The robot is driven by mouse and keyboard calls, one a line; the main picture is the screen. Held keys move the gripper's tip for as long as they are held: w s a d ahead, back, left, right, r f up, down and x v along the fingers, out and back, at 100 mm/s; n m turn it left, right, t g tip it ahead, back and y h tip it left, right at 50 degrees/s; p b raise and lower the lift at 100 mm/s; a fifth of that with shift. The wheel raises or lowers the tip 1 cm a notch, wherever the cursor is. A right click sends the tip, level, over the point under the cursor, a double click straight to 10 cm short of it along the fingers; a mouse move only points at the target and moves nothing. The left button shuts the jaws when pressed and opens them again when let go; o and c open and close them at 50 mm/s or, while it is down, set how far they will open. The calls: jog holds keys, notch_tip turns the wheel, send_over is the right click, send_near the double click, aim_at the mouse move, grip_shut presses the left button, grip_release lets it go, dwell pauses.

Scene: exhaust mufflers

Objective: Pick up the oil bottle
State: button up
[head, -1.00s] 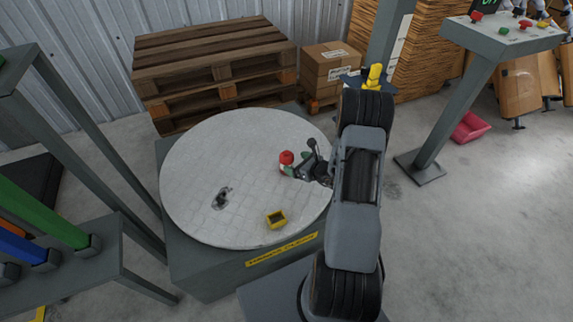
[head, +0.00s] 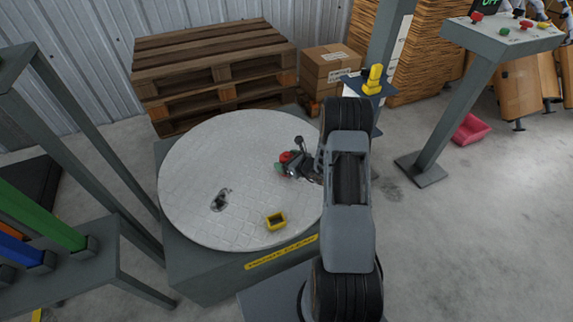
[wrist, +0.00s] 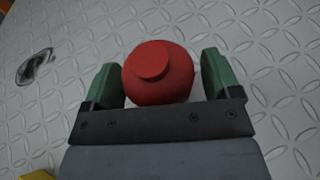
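The oil bottle (head: 286,156) is red-topped and stands on the round, light metal turntable (head: 215,150), right of its middle. In the wrist view the round red bottle (wrist: 158,73) is seen from above, between the two green fingers of my gripper (wrist: 160,78). A narrow gap shows at the right finger; the left finger is very near the bottle or touching it. My gripper (head: 284,166) is open around the bottle. In the head view it partly hides the bottle's lower part.
A small yellow open box (head: 276,221) sits near the turntable's front edge. A dark metallic patch or part (head: 220,200) lies left of it. A grey post with a yellow object (head: 374,79) stands behind my arm. Wooden pallets (head: 215,70) stand behind the turntable.

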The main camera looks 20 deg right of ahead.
jog(key=c, duration=0.9)
